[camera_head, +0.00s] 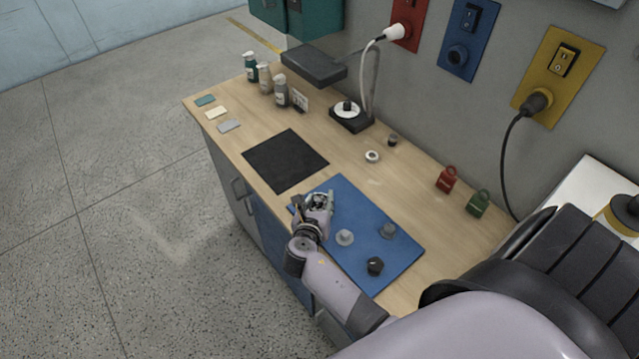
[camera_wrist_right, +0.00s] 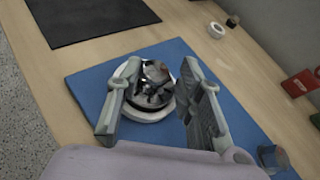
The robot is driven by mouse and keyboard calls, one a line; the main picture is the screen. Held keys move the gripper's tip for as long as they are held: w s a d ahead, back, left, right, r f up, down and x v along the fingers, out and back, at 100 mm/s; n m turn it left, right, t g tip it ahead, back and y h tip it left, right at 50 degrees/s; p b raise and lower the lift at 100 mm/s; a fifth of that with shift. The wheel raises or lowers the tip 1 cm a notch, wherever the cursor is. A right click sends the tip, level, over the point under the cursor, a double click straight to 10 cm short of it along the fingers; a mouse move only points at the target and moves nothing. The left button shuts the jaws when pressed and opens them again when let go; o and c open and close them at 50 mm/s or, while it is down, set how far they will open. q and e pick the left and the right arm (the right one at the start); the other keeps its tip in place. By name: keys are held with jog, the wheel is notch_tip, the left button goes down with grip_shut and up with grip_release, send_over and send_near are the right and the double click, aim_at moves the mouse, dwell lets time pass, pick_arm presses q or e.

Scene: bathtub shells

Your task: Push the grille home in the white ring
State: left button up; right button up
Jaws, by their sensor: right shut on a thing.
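The white ring (camera_wrist_right: 143,113) lies on the blue mat in the right wrist view. The grille (camera_wrist_right: 152,88), dark with shiny parts, sits within the ring's outline. I cannot tell how deep it sits or whether it is level. My right gripper (camera_wrist_right: 160,82) has one finger on each side of the grille and is shut on it, low over the mat. In the head view the right gripper (camera_head: 320,200) is at the mat's far left part and largely hides the ring and grille. My left gripper is not in view.
On the blue mat (camera_head: 345,195) stand a pale round piece (camera_head: 344,237), a grey piece (camera_head: 387,230) and a black knob-like piece (camera_head: 375,265). A black mat (camera_head: 285,161) lies beyond.

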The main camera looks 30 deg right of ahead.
jog(key=shift+p, duration=0.3)
jog(key=shift+s+f, duration=0.1)
jog(key=shift+f, duration=0.4)
dwell(0.4)
jog(key=o, duration=1.2)
jog(key=shift+f, duration=0.2)
jog(key=shift+o, duration=0.4)
